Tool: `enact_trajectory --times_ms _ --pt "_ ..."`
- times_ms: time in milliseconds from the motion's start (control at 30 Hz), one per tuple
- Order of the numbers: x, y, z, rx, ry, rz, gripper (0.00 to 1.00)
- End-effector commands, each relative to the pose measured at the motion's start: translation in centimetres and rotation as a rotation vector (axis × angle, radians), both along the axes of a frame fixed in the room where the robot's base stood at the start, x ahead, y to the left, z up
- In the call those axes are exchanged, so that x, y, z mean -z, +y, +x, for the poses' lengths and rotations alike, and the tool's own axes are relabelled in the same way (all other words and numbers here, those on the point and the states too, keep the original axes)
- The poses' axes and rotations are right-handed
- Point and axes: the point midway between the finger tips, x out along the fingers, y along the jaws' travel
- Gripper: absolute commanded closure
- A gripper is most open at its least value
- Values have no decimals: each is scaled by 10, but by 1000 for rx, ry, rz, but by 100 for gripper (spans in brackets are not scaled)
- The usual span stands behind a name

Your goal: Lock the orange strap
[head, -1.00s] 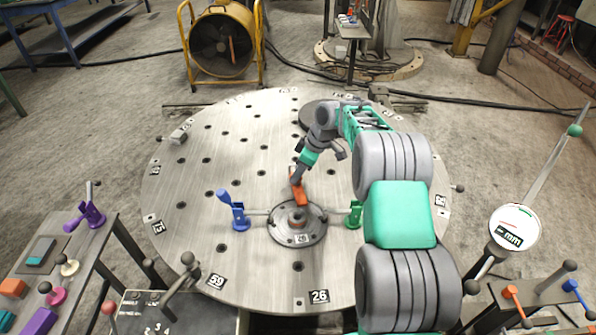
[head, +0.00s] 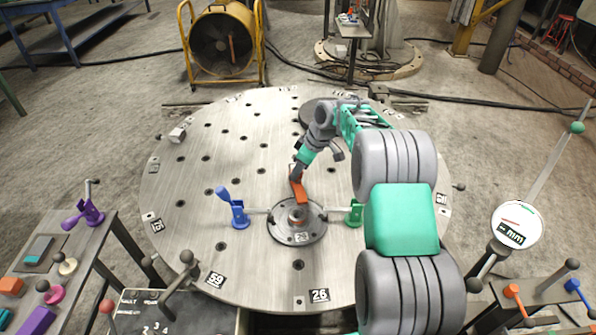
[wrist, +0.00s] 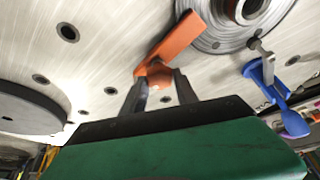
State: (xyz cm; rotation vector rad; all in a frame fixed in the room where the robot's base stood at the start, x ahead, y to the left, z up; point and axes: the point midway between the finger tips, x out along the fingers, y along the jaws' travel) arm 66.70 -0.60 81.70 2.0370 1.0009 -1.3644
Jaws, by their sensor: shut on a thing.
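The orange strap (head: 299,189) is a bent orange bar at the back of the small round hub (head: 298,222) on the round metal table. In the wrist view the orange strap (wrist: 177,47) runs from my gripper to the hub's rim. My gripper (head: 296,173) is at the strap's far end. In the wrist view my gripper (wrist: 157,82) has its two fingers closed around that end. Whether the strap's near end touches the hub's centre is hard to tell.
A blue clamp (head: 236,210) stands left of the hub and a green clamp (head: 354,213) stands right of it, close to my arm. A round dial (head: 516,223) stands at the right.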

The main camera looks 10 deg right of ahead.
Motion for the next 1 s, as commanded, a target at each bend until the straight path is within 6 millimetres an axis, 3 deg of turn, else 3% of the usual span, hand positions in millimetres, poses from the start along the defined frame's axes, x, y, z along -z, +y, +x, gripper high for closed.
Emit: enact_trajectory --times_ms 133,400,433,533,833,1000 --pt "1 1 0 129 -4 -1 100" --pt "-1 0 0 148 -3 0 100" --pt "-1 0 0 147 -3 0 64" --pt "-1 0 0 147 -3 0 57" --pt "-5 -1 -1 146 -3 0 57" --pt "-34 -10 -9 148 -7 -1 57"
